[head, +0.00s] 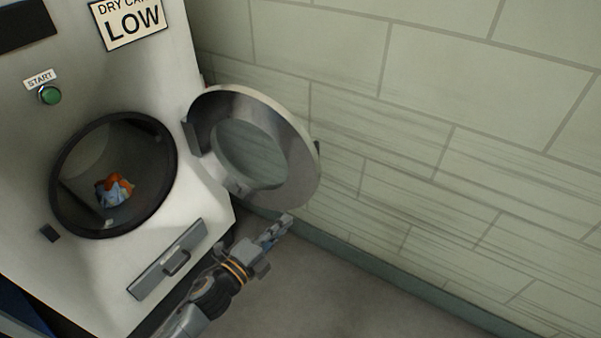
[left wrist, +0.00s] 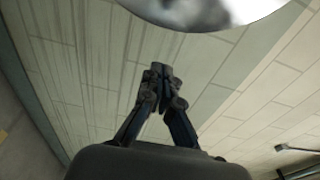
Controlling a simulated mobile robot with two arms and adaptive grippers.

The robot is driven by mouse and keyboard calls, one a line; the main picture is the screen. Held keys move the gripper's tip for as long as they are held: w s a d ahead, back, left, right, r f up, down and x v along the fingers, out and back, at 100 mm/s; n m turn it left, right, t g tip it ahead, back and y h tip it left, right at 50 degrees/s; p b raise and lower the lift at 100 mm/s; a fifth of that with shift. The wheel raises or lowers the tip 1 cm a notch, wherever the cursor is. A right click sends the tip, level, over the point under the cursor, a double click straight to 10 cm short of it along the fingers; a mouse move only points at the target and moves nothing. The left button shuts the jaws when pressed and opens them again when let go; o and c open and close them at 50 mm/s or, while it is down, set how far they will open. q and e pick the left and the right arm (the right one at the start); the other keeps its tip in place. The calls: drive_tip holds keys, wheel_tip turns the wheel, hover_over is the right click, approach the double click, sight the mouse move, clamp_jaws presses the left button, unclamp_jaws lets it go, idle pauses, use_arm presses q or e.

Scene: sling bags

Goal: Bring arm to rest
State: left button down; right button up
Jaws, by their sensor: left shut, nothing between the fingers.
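My left gripper (head: 276,231) is low in front of the dryer, just below the open round door (head: 296,148). Its fingers are closed together with nothing between them. It also shows in the left wrist view (left wrist: 158,72), fingertips together, with the wall behind. A pale curved shape at the top of that view looks like part of the door. My right gripper is in neither view.
The white dryer (head: 205,190) stands at the left with its door swung open to the right. An orange and light blue cloth bundle (head: 114,191) lies inside the drum. A green start button (head: 50,95) is above. A block wall (head: 420,130) rises behind; grey floor (head: 330,300) is clear.

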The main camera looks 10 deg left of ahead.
use_arm(q)
drive_tip(key=s+a+f+n+g+y+p, duration=0.1)
drive_tip(key=s+a+f+n+g+y, duration=0.2)
drive_tip(key=f, duration=0.6)
drive_tip(key=s+a+f+n+g+y+p, duration=0.1)
drive_tip(key=s+a+f+n, duration=0.25)
drive_tip(key=f, duration=0.65)
drive_tip(key=s+a+f+n+g+y, duration=0.2)
drive_tip(key=s+f+n, duration=0.25)
drive_tip(key=f, duration=0.45)
drive_tip(key=s+f+n+g, duration=0.3)
drive_tip(key=s+f, duration=0.2)
drive_tip(key=s, duration=0.5)
drive_tip(key=s+f+n+g+y+p, duration=0.1)
drive_tip(key=s+f+n+g, duration=0.2)
drive_tip(key=s+f, duration=0.3)
drive_tip(key=s+a+f+n+g+p, duration=0.1)
drive_tip(key=s+f+n+g, duration=0.2)
drive_tip(key=s, duration=1.2)
wheel_tip(320, 180, down, 3)
drive_tip(key=shift+s+r+n+y, duration=0.15)
drive_tip(key=shift+s+n+y, duration=0.2)
drive_tip(key=shift+n+y, duration=0.05)
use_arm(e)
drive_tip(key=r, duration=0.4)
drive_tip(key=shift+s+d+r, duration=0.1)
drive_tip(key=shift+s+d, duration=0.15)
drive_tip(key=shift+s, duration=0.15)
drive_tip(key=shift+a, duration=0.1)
